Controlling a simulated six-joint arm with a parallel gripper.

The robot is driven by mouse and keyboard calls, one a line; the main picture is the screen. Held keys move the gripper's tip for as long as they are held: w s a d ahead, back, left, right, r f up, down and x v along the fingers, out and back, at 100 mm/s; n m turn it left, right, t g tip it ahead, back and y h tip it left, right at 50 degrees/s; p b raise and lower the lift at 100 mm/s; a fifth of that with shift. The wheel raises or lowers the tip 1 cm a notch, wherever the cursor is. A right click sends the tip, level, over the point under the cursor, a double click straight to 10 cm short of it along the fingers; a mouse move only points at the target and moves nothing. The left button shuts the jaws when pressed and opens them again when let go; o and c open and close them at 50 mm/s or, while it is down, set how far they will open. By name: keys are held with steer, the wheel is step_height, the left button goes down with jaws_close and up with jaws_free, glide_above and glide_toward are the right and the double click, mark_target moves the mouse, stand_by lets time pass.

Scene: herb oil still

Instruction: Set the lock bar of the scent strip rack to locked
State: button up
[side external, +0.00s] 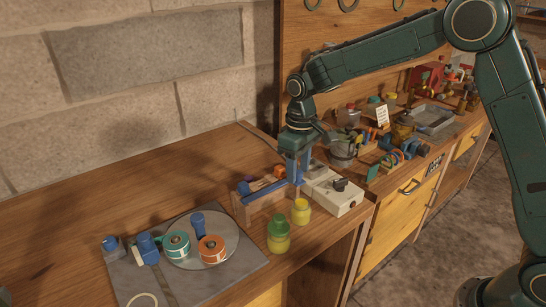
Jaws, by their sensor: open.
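The scent strip rack looks to be the low wooden block (248,215) near the middle of the bench. A long blue bar (272,188), which looks like its lock bar, lies across the rack's top and tilts up slightly to the right. Small purple and orange pieces show behind the bar. My gripper (297,179) points down at the bar's right end, with its fingers open. The fingers overlap the bar's end in this view, and I cannot tell whether they touch it. Which bar position is locked cannot be read here.
A cream box with a black knob (335,191) stands close right of my gripper. A yellow jar (300,212) and a green-lidded jar (278,238) stand in front. A grey mat (235,279) with a round plate and tape rolls lies front left. A metal pot (342,153) stands behind.

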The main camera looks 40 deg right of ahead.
steer(key=shift+c, duration=0.4)
jaws_close()
steer(key=shift+w, duration=1.05)
steer(key=shift+o, duration=0.4)
jaws_free()
steer(key=shift+r, duration=0.15)
step_height(320, 180, up, 14)
steer(key=shift+f, duration=0.2)
